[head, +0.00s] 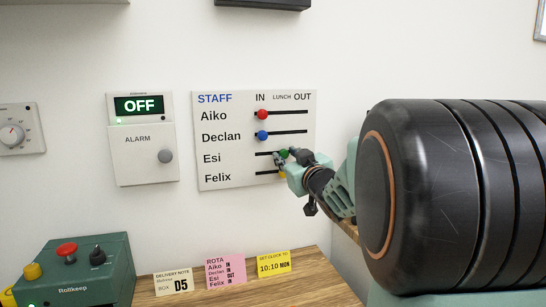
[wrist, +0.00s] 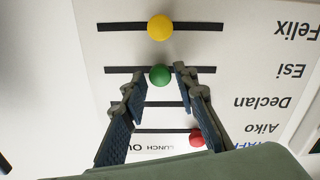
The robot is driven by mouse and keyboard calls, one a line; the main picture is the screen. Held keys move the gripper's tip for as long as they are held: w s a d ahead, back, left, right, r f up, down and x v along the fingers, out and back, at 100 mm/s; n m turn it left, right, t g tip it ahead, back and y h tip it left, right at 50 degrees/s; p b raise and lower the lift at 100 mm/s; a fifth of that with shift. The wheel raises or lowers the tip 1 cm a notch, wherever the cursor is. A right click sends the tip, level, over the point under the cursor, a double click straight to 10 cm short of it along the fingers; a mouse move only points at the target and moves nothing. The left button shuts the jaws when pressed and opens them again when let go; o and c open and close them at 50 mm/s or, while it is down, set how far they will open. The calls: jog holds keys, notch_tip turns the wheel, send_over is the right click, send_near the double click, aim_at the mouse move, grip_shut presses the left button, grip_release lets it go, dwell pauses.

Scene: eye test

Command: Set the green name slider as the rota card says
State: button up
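The green slider knob (head: 284,153) is in Esi's slot on the white STAFF board (head: 220,130), about mid-slot, near LUNCH. In the wrist view, which shows the board upside down, the green knob (wrist: 160,75) sits between the fingertips of my gripper (wrist: 155,80). The fingers are apart, with a gap on both sides of the knob. In the head view my gripper (head: 281,159) is at the board and partly covers Esi's and Felix's slots. The pink rota card (head: 226,272) appears to read Aiko IN, Declan IN, Esi OUT, Felix IN.
Red (head: 262,114) and blue (head: 262,135) knobs sit at the IN end. The yellow knob (wrist: 160,27) is about mid-slot in Felix's row, close by the green. An alarm box (head: 143,155) hangs left. A delivery note (head: 173,283), yellow clock card (head: 274,264) and green machine (head: 75,270) stand below.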

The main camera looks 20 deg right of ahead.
grip_shut()
jog(key=d+p, duration=0.2)
jog(key=d, duration=0.4)
jog(key=shift+d+r, duration=0.15)
jog(key=shift+o, duration=1.6)
grip_release()
jog(key=shift+d, duration=0.15)
jog(key=shift+o, duration=0.3)
jog(key=s, duration=1.2)
